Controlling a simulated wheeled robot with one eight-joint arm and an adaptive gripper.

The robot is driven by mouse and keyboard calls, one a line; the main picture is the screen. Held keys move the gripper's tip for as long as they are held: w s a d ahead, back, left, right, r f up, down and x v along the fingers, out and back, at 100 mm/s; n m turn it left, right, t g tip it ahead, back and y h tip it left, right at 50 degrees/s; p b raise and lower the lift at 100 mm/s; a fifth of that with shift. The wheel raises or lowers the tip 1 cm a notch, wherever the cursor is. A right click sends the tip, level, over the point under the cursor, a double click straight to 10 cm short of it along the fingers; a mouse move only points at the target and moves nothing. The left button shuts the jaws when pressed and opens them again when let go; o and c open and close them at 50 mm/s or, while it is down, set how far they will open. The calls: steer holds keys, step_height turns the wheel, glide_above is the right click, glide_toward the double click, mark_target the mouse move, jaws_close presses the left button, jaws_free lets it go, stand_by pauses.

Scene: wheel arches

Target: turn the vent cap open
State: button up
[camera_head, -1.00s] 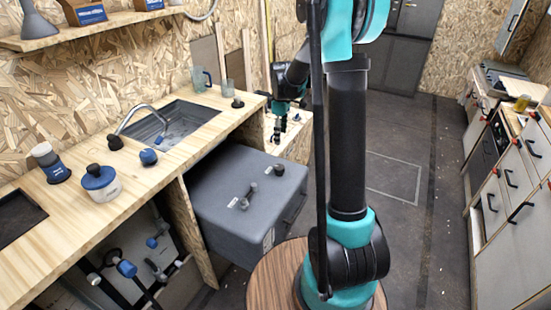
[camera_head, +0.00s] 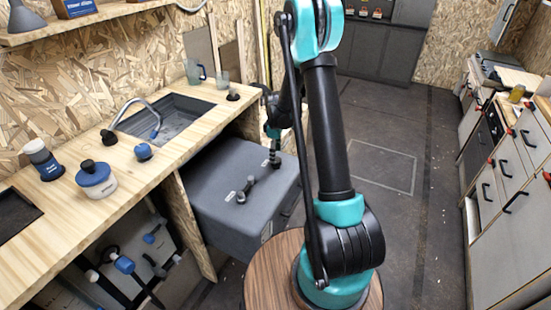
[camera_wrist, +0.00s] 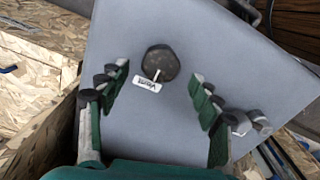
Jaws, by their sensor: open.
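The vent cap (camera_wrist: 161,63) is a dark round knob on top of a grey tank (camera_wrist: 140,125), beside a white label reading "Vent". My gripper (camera_wrist: 160,76) is open in the wrist view, with its two fingers spread apart on either side and nearer the camera than the cap. Nothing is between the fingers. In the head view my gripper (camera_head: 274,150) hangs over the back right part of the tank (camera_head: 225,215); the cap is mostly hidden there. I cannot tell whether the fingers touch the cap.
A lever-like handle (camera_head: 246,188) stands on the tank, left of my gripper. The wooden counter (camera_head: 130,175) with a sink (camera_head: 175,130) borders the tank at left. Drawers and a cooker line the right wall. The floor (camera_head: 390,140) between is clear.

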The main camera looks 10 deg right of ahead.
steer(key=shift+f, duration=1.45)
steer(key=c, duration=1.1)
